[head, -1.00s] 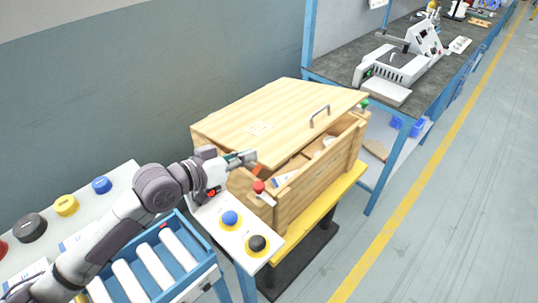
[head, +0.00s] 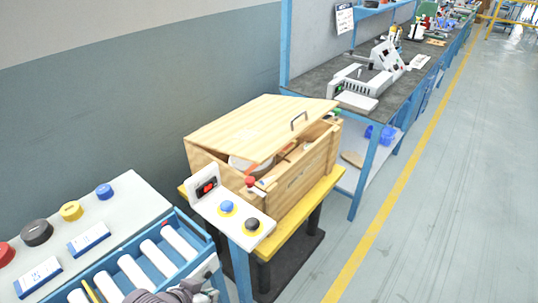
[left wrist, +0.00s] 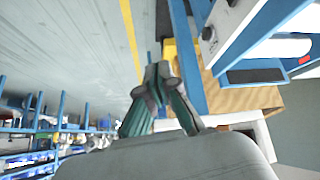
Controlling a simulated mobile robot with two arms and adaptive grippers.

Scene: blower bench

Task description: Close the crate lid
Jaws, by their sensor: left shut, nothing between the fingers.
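The wooden crate (head: 305,178) stands on a yellow-topped stand. Its wooden lid (head: 250,125) is partly open, tilted above the box with a gap along the front and right side. A metal handle (head: 299,121) sits near the lid's right edge. Through the gap I see a pale round object (head: 248,163) and other contents, partly hidden. My left arm shows at the bottom edge of the head view, well below and apart from the crate. In the left wrist view my left gripper (left wrist: 158,75) is shut and empty. My right gripper is not in view.
A control panel with a red knob (head: 250,182), a blue button (head: 227,208) and a black button (head: 252,225) stands before the crate. A blue roller conveyor (head: 140,270) is at lower left. A long workbench (head: 330,85) stands behind. The floor at right is clear.

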